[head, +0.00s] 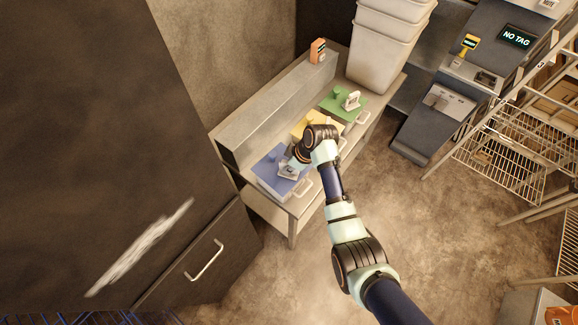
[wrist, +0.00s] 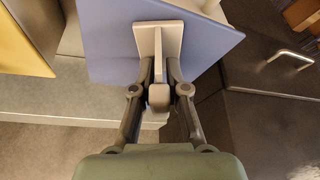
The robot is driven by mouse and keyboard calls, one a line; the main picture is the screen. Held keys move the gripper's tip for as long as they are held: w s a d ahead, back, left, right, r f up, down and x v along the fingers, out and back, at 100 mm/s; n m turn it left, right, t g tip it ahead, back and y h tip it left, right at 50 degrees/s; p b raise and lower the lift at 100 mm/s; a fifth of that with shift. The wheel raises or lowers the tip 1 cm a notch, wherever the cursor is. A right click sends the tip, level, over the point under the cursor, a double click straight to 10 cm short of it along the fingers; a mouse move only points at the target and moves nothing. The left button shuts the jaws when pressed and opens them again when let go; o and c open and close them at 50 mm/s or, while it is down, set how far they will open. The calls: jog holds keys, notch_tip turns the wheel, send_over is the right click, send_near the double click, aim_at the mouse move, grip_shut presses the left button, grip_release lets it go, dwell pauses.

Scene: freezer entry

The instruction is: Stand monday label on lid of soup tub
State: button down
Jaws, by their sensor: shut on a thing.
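My gripper (head: 291,165) is over the blue lid (head: 268,168) at the near end of the bench. In the wrist view, my gripper (wrist: 159,98) is shut on a pale label stand (wrist: 174,38) with a flat base and an upright plate. The base is over the blue lid (wrist: 105,42); I cannot tell whether it touches. I cannot read any wording on the label, or which tub is soup. A similar white label stand (head: 351,100) stands on the green lid (head: 331,105). A yellow lid (head: 302,122) between them is partly hidden by my arm.
The lidded tubs sit on a metal bench (head: 292,208) with a raised back ledge (head: 272,104). An orange item (head: 318,50) stands on the ledge. White stacked bins (head: 381,58) stand at the far end. A dark drawer front (head: 200,262) is at the left.

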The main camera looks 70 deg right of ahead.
jog(key=c, duration=1.2)
grip_release()
jog(key=shift+f, duration=0.1)
jog(key=p+v, duration=0.1)
jog(key=v, duration=1.1)
jog(key=w+a+r+t+h, duration=0.1)
jog(key=w+a+r+t, duration=0.3)
jog(key=a, duration=0.6)
jog(key=w+a+r+g, duration=0.1)
jog(key=w+a+r, duration=0.1)
jog(key=w+a, duration=0.55)
jog(key=w+a+r+t+h, duration=0.1)
jog(key=w+a+r+t, duration=0.15)
jog(key=a, duration=0.95)
jog(key=s+a+r+t+y, duration=0.25)
jog(key=a+r, duration=0.55)
jog(key=a, duration=0.4)
jog(key=shift+h, duration=0.35)
notch_tip(320, 180, up, 11)
jog(key=p, duration=1.1)
